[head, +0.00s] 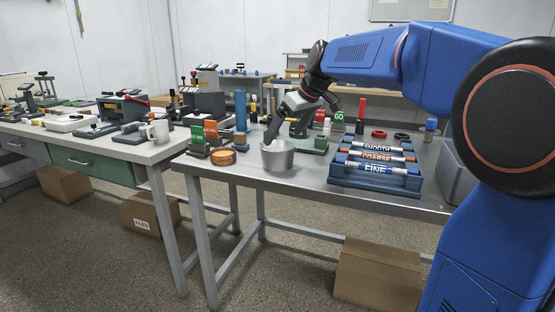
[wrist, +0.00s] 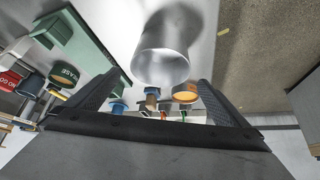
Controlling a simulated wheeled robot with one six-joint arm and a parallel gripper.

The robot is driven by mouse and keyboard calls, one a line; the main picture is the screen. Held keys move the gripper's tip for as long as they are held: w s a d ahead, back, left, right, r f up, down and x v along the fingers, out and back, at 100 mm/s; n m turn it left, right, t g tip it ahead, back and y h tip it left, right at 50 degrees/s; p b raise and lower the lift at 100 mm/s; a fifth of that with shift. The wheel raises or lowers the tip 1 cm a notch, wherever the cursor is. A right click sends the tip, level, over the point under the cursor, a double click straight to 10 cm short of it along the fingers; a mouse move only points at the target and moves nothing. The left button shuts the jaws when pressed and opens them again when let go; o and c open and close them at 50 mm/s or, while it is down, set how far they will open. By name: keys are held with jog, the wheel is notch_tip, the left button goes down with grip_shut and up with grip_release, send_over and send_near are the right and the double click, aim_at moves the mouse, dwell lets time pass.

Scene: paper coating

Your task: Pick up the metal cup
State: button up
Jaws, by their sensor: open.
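The metal cup (head: 277,156) is a plain silver cup standing upright near the front edge of the metal table. My gripper (head: 271,134) is just above and behind the cup's rim in the head view, tilted downward. In the wrist view my gripper (wrist: 160,78) is open, with one dark finger on each side. The cup (wrist: 165,50) appears just beyond the fingertips, roughly between them, and nothing is held. I cannot tell whether a finger touches the cup.
A blue rack (head: 375,180) with rollers labelled smooth, coarse and fine stands right of the cup. A tall blue post (head: 240,118) stands behind left.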

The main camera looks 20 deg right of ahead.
aim_at(280, 144)
jog(key=shift+x, duration=2.8)
jog(key=shift+s+d+f, duration=0.1)
jog(key=shift+s, duration=0.05)
jog(key=shift+c, duration=0.3)
